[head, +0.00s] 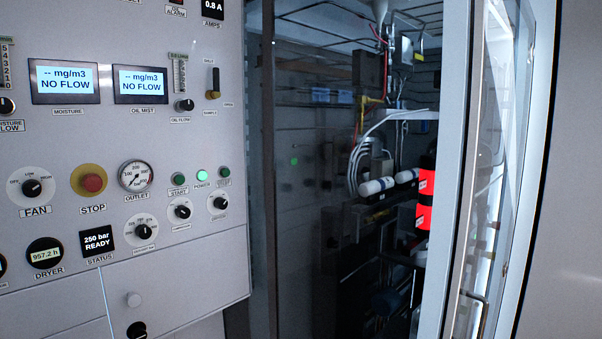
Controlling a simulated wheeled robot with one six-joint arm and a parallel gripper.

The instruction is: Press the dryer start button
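A grey control panel (120,250) fills the left of the head view. Near its right side is a row with a dark green button (179,180) whose label ends in "START", a lit green lamp (202,175) labelled "POWER", and another dark green button (225,172) with a label too small to read. I cannot tell which green button is the dryer start. A round display (44,252) labelled "DRYER" reads 957.2 h. The status display (97,241) reads "250 bar READY". My gripper is not in view.
A red stop button (92,183) on a yellow ring, a fan knob (32,188) and an outlet gauge (136,176) lie left of the green buttons. Several knobs sit below them. Right of the panel is a dark machine bay with pipes, and an open glazed door (495,170).

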